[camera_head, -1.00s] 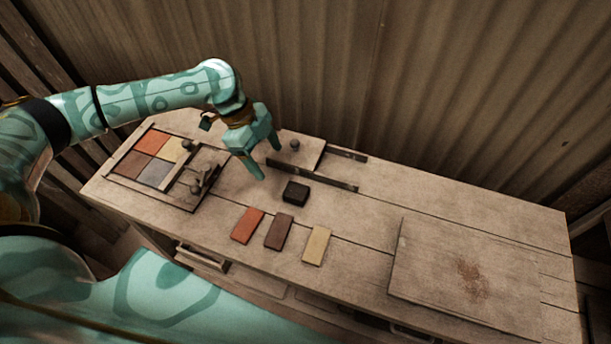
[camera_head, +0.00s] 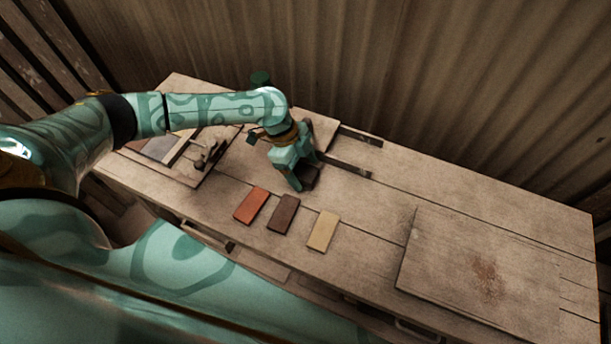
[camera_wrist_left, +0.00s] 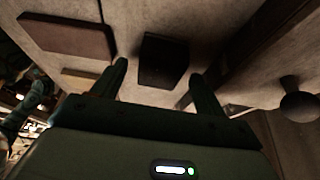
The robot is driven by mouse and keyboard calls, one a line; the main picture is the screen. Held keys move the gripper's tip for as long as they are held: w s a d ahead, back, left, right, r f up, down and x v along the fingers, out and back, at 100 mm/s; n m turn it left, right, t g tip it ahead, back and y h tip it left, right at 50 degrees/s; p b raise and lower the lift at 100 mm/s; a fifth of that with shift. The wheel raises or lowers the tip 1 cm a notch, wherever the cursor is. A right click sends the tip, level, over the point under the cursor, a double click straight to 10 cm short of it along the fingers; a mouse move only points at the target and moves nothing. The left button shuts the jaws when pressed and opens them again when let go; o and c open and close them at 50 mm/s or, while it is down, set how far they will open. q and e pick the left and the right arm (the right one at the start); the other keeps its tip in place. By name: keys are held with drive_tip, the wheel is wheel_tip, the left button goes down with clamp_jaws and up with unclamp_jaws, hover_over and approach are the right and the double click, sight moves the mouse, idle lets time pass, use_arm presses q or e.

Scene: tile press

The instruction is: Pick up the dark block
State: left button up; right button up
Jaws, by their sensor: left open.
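The dark block (camera_head: 310,174) sits on the table, partly hidden by my left gripper in the head view. In the left wrist view the dark block (camera_wrist_left: 163,58) shows between and just beyond the two fingertips, with a gap on each side. My left gripper (camera_head: 306,175) is open and points down at the block. Its two fingers (camera_wrist_left: 160,72) also show apart in the left wrist view. I cannot tell how far above the table the fingertips are. My right gripper is not in view.
A red tile (camera_head: 251,206), a brown tile (camera_head: 283,214) and a cream tile (camera_head: 322,231) lie in front of the block. Dark rails (camera_head: 346,168) lie behind it. A flat board (camera_head: 455,260) lies on the right. A tile frame (camera_head: 185,179) is partly hidden at left.

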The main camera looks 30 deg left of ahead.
sight(310, 176)
use_arm(q)
drive_tip(key=shift+x, duration=0.85)
drive_tip(key=shift+r, duration=0.1)
drive_tip(key=c, duration=1.1)
drive_tip(key=r, duration=0.1)
drive_tip(key=r+p, duration=0.1)
drive_tip(key=r, duration=0.2)
drive_tip(key=shift+s+r+p, duration=0.2)
drive_tip(key=shift+s+p, duration=0.1)
drive_tip(key=shift+p, duration=0.1)
drive_tip(key=s+r+p, duration=0.1)
drive_tip(key=s+r, duration=0.2)
drive_tip(key=s, duration=0.1)
drive_tip(key=s+r+p, duration=0.2)
drive_tip(key=s, duration=0.3)
drive_tip(key=s+d+r+p, duration=0.1)
drive_tip(key=s+r, duration=0.2)
drive_tip(key=s, duration=0.1)
drive_tip(key=shift+s+r+p, duration=0.2)
drive_tip(key=shift+r+p, duration=0.1)
